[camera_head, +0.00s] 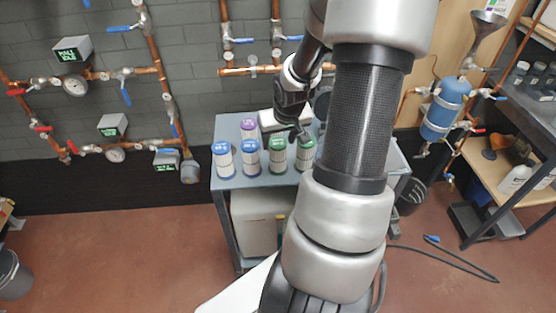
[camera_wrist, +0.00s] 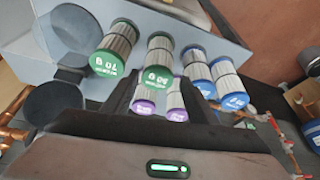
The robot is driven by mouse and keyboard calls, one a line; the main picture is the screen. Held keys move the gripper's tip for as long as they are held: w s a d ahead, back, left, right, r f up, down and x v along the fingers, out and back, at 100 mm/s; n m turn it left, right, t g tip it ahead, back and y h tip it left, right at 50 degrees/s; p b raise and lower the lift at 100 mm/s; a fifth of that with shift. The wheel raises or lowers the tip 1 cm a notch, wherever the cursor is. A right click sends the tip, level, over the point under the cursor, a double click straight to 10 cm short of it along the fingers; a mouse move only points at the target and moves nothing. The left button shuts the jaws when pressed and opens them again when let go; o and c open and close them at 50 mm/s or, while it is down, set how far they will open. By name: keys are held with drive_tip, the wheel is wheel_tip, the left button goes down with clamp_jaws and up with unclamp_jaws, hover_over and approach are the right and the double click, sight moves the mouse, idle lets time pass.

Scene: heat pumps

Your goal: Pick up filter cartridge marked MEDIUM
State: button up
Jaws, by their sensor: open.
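Several filter cartridges with white pleated bodies and coloured caps stand on a grey table (camera_head: 225,183). In the head view I see two blue-capped ones (camera_head: 222,160) (camera_head: 250,158), a purple-capped one (camera_head: 249,129) and two green-capped ones (camera_head: 278,156) (camera_head: 305,157). The wrist view shows two green (camera_wrist: 117,45) (camera_wrist: 159,58), two blue (camera_wrist: 196,70) (camera_wrist: 229,82) and two purple (camera_wrist: 145,102) (camera_wrist: 176,101). The cap lettering is too small to read, so I cannot tell which is MEDIUM. My gripper (camera_head: 301,133) is open and empty, close to the green cartridges.
Dark grey round objects (camera_wrist: 54,105) (camera_wrist: 70,29) stand beside the cartridges in the wrist view. Copper pipes with gauges (camera_head: 75,84) run along the wall behind. A wooden shelf unit (camera_head: 520,190) and a blue tank (camera_head: 446,105) stand right. The left floor is mostly clear.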

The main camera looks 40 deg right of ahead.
sight(279, 144)
drive_tip(key=shift+b+x, duration=0.85)
drive_tip(key=shift+x, duration=1.9)
drive_tip(key=shift+s+d, duration=0.15)
drive_tip(key=shift+c, duration=0.4)
drive_tip(key=shift+r, duration=0.1)
drive_tip(key=c, duration=0.8)
